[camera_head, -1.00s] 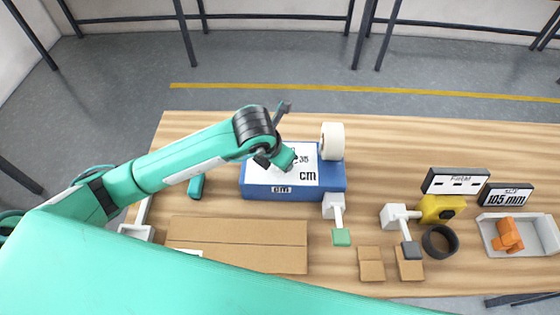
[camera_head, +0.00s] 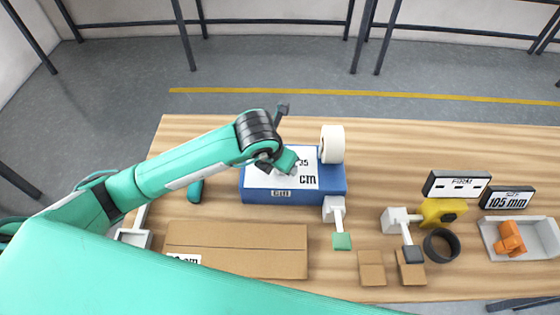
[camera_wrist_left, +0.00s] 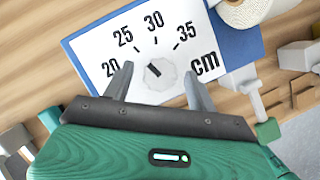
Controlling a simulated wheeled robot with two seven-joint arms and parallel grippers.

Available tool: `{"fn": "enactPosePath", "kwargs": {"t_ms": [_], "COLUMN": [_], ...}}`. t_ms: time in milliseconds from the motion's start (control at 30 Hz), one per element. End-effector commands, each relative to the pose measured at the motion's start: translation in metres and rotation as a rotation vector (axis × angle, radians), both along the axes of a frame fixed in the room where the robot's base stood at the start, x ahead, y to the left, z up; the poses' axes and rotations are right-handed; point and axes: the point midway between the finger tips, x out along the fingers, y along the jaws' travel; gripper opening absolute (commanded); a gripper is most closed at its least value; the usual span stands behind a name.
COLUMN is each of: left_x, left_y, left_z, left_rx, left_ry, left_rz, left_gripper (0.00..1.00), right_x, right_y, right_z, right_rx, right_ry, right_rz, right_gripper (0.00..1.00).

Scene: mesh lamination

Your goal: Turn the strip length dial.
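The strip length dial (camera_wrist_left: 161,80) is a round whitish knob with a dark pointer, on a white scale face (camera_wrist_left: 88,48) marked 20, 25, 30, 35 and cm. The face lies on top of a blue box (camera_head: 334,183). My left gripper (camera_wrist_left: 160,70) is open, with one finger on each side of the dial; I cannot tell whether either touches it. In the head view the gripper (camera_head: 287,162) covers the dial and part of the scale. My right gripper is not in view.
A white tape roll (camera_head: 332,145) stands at the box's back right corner. A white lever with a green end (camera_head: 342,241) is in front. Further right are a lever with a dark end (camera_head: 413,254), a black ring (camera_head: 440,244), two displays and a grey tray (camera_head: 490,235).

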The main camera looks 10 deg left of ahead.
Motion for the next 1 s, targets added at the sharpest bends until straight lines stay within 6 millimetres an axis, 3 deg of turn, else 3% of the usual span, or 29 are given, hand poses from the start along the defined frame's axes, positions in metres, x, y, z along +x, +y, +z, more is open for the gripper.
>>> {"fn": "enactPosePath", "kwargs": {"t_ms": [233, 367, 733, 1000], "left_x": [-0.001, -0.006, -0.035, -0.047], "left_y": [0.0, 0.002, 0.014, 0.019], "left_z": [0.002, 0.016, 0.092, 0.124], "left_rx": [0.0, -0.002, -0.002, -0.002], "left_ry": [-0.001, -0.003, -0.006, -0.001], "left_rz": [0.0, -0.001, -0.002, 0.0], "left_gripper": [0.58, 0.58, 0.58, 0.58], "right_x": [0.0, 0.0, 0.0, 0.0], "right_y": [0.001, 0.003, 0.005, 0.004], "right_z": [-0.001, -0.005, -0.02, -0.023], "right_rx": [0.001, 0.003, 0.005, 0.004], "right_ry": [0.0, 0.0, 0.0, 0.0], "right_rz": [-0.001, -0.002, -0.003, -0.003], "right_gripper": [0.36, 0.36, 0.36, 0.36]}}
